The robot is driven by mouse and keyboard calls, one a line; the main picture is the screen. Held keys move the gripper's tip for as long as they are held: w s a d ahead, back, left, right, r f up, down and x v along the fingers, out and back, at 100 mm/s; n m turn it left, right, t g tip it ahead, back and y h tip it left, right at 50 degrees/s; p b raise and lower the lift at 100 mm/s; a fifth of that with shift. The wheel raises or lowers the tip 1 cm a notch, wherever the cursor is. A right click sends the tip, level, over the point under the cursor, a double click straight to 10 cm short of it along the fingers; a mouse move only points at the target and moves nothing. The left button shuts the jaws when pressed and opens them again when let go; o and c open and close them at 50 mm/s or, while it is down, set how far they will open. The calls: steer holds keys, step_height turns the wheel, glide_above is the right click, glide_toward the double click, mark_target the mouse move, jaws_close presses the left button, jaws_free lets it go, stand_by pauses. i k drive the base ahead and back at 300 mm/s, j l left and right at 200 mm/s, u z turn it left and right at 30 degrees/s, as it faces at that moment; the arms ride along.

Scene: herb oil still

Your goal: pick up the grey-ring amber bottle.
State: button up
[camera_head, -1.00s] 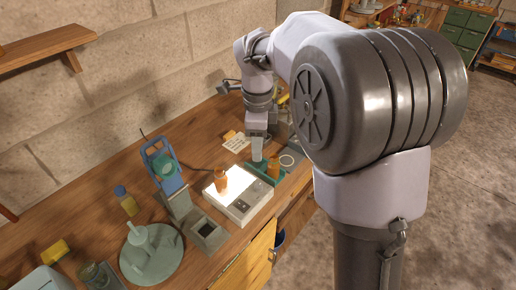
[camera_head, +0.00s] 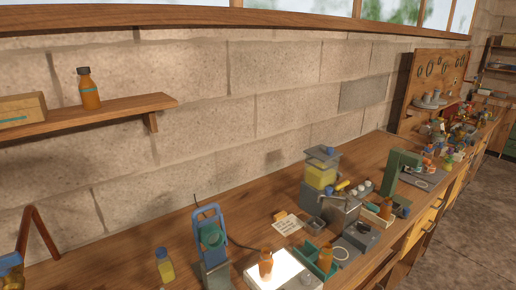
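Several amber bottles are in view, and I cannot tell which has a grey ring. One amber bottle (camera_head: 89,90) with a dark cap and a teal band stands upright on the wall shelf. Another amber bottle (camera_head: 266,264) stands on the bright lit panel (camera_head: 257,281) on the bench. A third amber bottle (camera_head: 325,258) stands at the green rack (camera_head: 306,251). A further amber bottle (camera_head: 386,208) stands farther right along the bench. My gripper and arm are not in view.
The wooden shelf (camera_head: 120,108) also bears a wooden box (camera_head: 20,112). On the bench are a blue-framed stand (camera_head: 210,232), a yellow bottle (camera_head: 165,265), a machine with yellow contents (camera_head: 321,177) and a green press-like frame (camera_head: 402,170). Bare bench (camera_head: 120,270) shows at the left.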

mark_target(266, 260)
steer(key=i+l+u, duration=0.2)
steer(key=u, duration=0.2)
steer(key=i+l+u, duration=0.25)
steer(key=u, duration=0.15)
steer(key=i+l+u, duration=0.15)
steer(key=l+u, duration=0.25)
